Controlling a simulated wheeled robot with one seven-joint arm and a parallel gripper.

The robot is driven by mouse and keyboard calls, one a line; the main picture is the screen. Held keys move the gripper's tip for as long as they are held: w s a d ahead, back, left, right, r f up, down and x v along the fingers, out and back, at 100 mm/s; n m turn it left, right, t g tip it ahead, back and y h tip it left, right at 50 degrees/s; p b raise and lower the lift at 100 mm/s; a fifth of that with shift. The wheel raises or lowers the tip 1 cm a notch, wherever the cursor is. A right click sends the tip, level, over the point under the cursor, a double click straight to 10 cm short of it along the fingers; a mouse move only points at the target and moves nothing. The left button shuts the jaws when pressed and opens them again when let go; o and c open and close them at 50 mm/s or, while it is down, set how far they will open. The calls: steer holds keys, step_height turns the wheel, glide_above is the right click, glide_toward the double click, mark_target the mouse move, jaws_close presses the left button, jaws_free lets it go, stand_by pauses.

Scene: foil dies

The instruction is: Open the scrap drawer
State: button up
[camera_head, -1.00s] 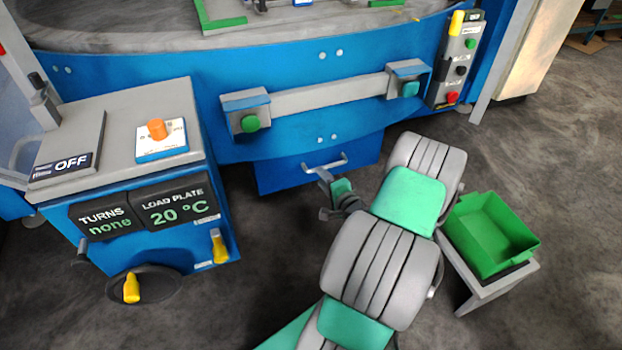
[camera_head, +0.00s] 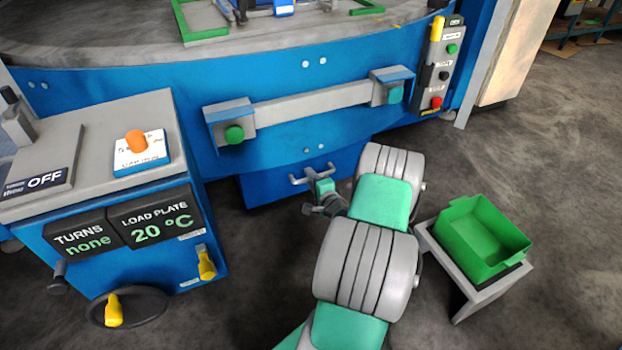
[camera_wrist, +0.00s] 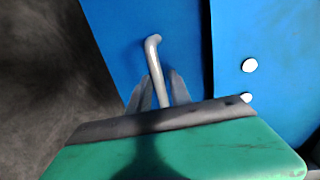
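The scrap drawer is the blue box front (camera_head: 265,190) under the round machine. It looks closed, sitting under the machine. Its grey bar handle (camera_head: 299,180) sticks out in front; in the wrist view the handle (camera_wrist: 153,58) runs between my two fingers. My gripper (camera_head: 318,180) is at the handle, coming from the right and below in the head view. In the wrist view my gripper (camera_wrist: 158,92) has one grey finger on each side of the bar and looks open, with narrow gaps. Contact with the bar cannot be made out.
A control cabinet (camera_head: 100,185) with dials and a handwheel stands at left. A green bin (camera_head: 480,240) on a small grey stand is right of my arm. A grey rail (camera_head: 315,103) crosses the machine front above the drawer. Dark floor is free at right.

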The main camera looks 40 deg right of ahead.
jaws_close()
stand_by(1.1)
